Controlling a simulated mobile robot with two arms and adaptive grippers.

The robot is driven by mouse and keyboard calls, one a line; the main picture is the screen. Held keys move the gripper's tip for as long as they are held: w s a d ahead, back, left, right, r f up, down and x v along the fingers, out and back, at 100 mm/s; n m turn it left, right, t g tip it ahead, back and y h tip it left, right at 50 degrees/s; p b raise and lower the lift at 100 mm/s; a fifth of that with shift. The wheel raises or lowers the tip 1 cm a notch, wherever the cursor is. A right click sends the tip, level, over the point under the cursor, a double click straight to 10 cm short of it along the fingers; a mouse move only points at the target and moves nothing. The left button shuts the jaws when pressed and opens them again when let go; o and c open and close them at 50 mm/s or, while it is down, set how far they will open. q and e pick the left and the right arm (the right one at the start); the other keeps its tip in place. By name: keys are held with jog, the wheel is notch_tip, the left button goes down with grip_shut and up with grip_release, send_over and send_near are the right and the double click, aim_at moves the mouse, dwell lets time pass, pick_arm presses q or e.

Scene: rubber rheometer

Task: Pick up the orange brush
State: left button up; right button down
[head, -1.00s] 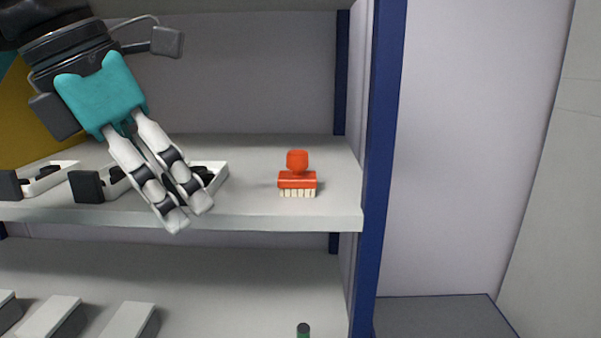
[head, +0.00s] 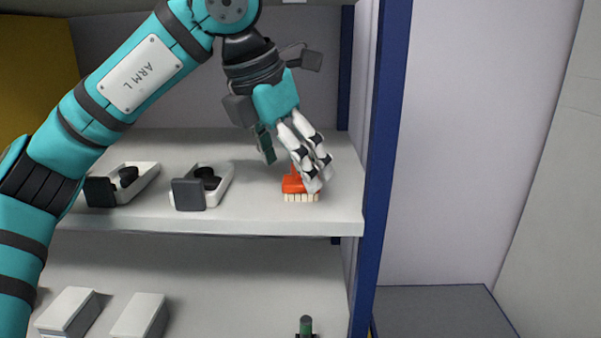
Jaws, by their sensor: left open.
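The orange brush (head: 292,186) stands upright on the upper shelf near its right end, its pale bristles down. My left gripper (head: 316,182) is in front of and above it, fingers pointing down and to the right. The fingers hide the brush's knob and part of its body. The gripper is open; I cannot tell whether a finger touches the brush. My right gripper is not in view.
Two white trays with dark parts, one in the middle (head: 221,188) and one further left (head: 146,182), sit on the upper shelf (head: 250,219). A blue post (head: 383,150) stands close right of the brush. Pale boxes (head: 141,315) and a green-topped item (head: 306,325) are below.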

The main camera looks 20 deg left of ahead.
pick_arm(q)
jog(key=shift+w+d+f+p, duration=0.4)
jog(key=shift+w+f, duration=0.1)
jog(key=shift+f, duration=0.1)
jog(key=shift+w+d+f+p, duration=0.25)
jog(key=shift+w+f+p, duration=0.1)
jog(key=shift+w+f, duration=0.2)
jog(key=shift+f, duration=0.2)
jog(key=shift+a, duration=0.15)
jog(key=c, duration=1.2)
jog(key=shift+o, duration=0.2)
